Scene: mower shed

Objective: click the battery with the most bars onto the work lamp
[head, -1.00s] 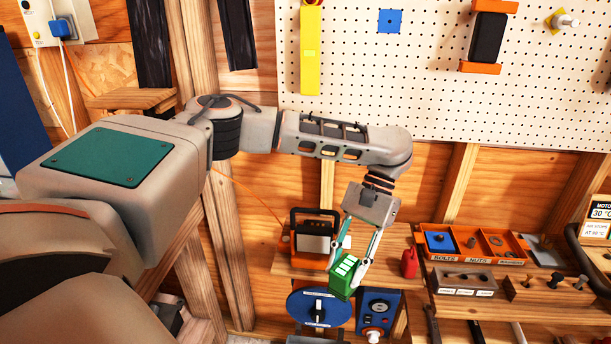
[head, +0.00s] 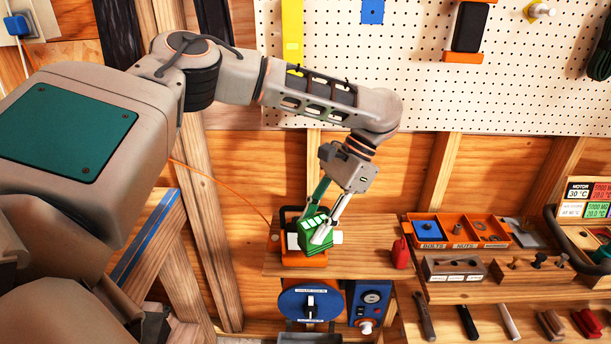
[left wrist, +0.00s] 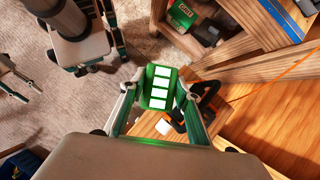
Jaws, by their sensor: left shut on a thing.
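My left gripper (head: 325,222) is shut on a green battery (head: 313,240) with several white bars on its face. In the left wrist view the battery (left wrist: 159,88) sits between the fingertips, bars towards the camera. The orange work lamp (head: 312,261) with a black handle stands on the wooden shelf. In the head view the battery and fingers cover much of the lamp. In the left wrist view the lamp (left wrist: 207,97) is just right of the battery. I cannot tell whether battery and lamp touch. My right gripper cannot be made out.
A small red can (head: 400,253) stands on the shelf right of the lamp. An orange parts tray (head: 490,243) lies further right. A blue disc (head: 312,303) and a blue panel (head: 370,300) sit below the shelf. A green object (left wrist: 184,14) lies in a wooden bay.

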